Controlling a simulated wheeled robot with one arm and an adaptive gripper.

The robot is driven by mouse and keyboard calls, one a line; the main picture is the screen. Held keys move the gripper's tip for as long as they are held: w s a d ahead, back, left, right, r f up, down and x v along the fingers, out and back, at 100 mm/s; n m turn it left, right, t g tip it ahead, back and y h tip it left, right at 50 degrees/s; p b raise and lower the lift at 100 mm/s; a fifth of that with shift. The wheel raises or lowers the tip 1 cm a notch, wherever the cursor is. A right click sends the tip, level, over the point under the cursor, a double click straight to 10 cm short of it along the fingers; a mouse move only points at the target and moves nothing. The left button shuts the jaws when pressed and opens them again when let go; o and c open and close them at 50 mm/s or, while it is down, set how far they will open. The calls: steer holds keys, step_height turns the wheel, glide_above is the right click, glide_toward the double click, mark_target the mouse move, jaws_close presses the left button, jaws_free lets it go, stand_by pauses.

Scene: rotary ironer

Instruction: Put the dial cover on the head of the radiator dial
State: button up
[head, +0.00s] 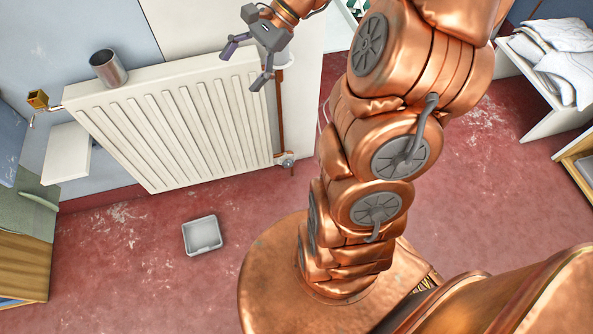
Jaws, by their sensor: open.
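The white radiator (172,122) stands along the wall at the upper left. A small grey round valve (287,160) sits at its lower right corner, and a brass fitting (37,99) on a thin pipe sits at its left end. I cannot tell for sure which is the dial. A metal cylinder (108,70) stands on the radiator's top left; I cannot tell whether it is the dial cover. My gripper (242,69) is open and looks empty, in front of the radiator's upper right end in the picture. A pale round part (285,61) shows partly behind it.
A grey tray (202,235) lies on the red floor below the radiator. A white ledge (66,153) is at the left, above a wooden cabinet (24,262). A white shelf with folded cloths (553,50) stands at the upper right.

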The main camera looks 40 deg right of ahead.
steer(key=s+a+n+g+h, duration=0.4)
steer(key=s+a+n, duration=0.45)
steer(key=s, duration=0.35)
steer(key=s+d+f+n+h, duration=0.1)
steer(key=s+n+h, duration=0.1)
steer(key=s, duration=0.4)
steer(key=s+d+f+n+h, duration=0.1)
steer(key=s+f+n+h, duration=0.1)
steer(key=s, duration=0.5)
steer(key=n+h, duration=0.1)
steer(key=n, duration=0.1)
steer(key=shift+s+d+n, duration=0.3)
steer(key=shift+d+n, duration=0.05)
steer(key=shift+d, duration=0.05)
steer(key=s+p+v, duration=0.2)
steer(key=p+v, duration=1)
steer(key=v, duration=0.1)
steer(key=shift+a+r+t+p, duration=0.3)
steer(key=shift+r+p, duration=0.05)
steer(key=shift+r, duration=0.2)
